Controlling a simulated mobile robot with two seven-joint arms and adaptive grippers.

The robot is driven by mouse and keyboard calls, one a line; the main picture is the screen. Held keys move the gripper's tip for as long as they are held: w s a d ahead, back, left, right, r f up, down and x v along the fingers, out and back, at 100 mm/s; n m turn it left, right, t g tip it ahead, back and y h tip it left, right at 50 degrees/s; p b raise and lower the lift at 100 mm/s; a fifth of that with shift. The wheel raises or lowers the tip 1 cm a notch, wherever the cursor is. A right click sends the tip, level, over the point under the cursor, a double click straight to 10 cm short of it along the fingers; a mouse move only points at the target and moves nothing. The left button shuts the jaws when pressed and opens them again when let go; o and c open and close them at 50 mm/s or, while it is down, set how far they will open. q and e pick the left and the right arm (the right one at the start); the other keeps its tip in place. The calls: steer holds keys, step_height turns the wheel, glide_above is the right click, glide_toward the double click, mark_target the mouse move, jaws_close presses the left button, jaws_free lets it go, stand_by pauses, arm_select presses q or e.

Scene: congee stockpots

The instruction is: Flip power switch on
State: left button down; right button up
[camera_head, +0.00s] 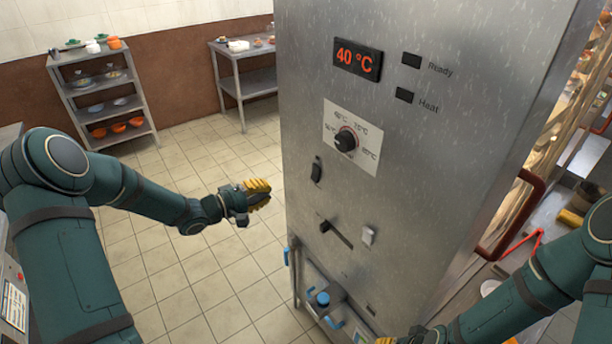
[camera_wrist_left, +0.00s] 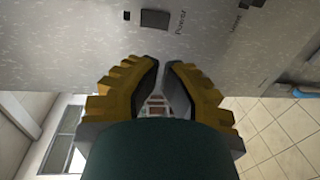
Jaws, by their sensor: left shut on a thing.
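The power switch (camera_head: 317,169) is a dark rocker on the left part of the steel cabinet's front. In the left wrist view the switch (camera_wrist_left: 155,19) shows beside the printed word "Power". My left gripper (camera_head: 262,190), with yellow ridged fingers, is to the left of the switch and apart from it in the head view. In the left wrist view its fingers (camera_wrist_left: 161,75) are drawn together, with a narrow gap; what they hold is not clear. Of my right gripper (camera_head: 386,340), only a little shows at the bottom edge, so its jaws are hidden.
The steel cabinet (camera_head: 440,150) carries a lit display (camera_head: 358,59) reading 40 °C, a temperature dial (camera_head: 346,140) and a slot lever (camera_head: 325,226). Blue handles (camera_head: 322,298) are low down. A shelf rack (camera_head: 105,95) and a side table (camera_head: 245,80) stand behind; tiled floor is free at left.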

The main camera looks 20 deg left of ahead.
mark_target(312, 175)
arm_select(q)
steer(key=b+x, duration=0.1)
steer(key=x, duration=1.3)
arm_select(e)
steer(key=shift+s+a+f, duration=0.1)
steer(key=shift+s+f, duration=0.1)
steer(key=shift+f, duration=0.35)
arm_select(q)
steer(key=shift+w, duration=0.1)
arm_select(e)
steer(key=shift+f, duration=0.1)
